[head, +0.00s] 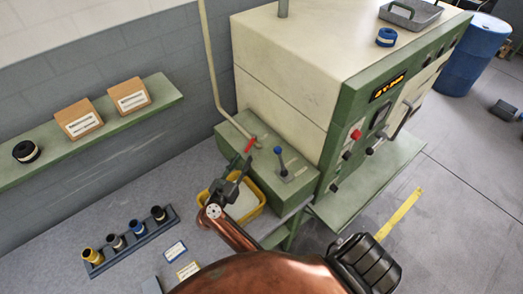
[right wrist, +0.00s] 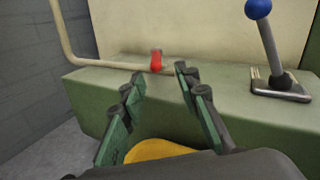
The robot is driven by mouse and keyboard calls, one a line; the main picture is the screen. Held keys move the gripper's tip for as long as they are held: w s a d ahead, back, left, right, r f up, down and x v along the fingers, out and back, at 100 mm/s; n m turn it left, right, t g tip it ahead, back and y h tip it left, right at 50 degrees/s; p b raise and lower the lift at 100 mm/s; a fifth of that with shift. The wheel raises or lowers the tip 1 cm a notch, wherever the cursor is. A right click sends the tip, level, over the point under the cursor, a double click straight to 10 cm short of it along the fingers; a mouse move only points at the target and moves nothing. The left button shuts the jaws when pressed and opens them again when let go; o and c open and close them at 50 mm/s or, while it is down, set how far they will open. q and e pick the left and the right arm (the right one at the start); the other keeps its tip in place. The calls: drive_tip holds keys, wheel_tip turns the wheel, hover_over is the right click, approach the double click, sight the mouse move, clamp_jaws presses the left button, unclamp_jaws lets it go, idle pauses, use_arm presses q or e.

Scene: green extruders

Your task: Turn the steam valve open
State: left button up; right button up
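The steam valve has a red handle (head: 250,144) at the foot of a cream pipe (head: 212,65), on the green ledge of the machine. The red handle also shows in the right wrist view (right wrist: 156,60), just past the fingertips. My right gripper (head: 240,170) is just in front of the handle, over the ledge's near edge. In the right wrist view its two green fingers (right wrist: 160,76) are apart with nothing between them. The red handle lies beyond the gap, apparently untouched. My left gripper is not in view.
A blue-knobbed lever (head: 281,162) stands right of the valve on the ledge. A yellow bin (head: 258,208) is below the gripper. The green control panel (head: 375,110) is at right. A shelf (head: 150,112) with boxes is on the left wall. A rack of spools (head: 135,243) lies lower left.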

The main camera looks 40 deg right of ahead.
sight(249, 145)
drive_tip(key=shift+w+r, duration=0.15)
drive_tip(key=shift+w, duration=0.35)
drive_tip(key=p+x, duration=0.1)
drive_tip(key=x, duration=0.5)
drive_tip(key=shift+r+p, duration=0.15)
drive_tip(key=shift+p, duration=0.15)
drive_tip(key=shift+w+d, duration=0.3)
drive_tip(key=shift+d, duration=0.25)
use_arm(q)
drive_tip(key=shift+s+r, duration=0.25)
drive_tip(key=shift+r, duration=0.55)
use_arm(e)
drive_tip(key=shift+d, duration=0.15)
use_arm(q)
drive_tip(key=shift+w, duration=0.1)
use_arm(e)
clamp_jaws()
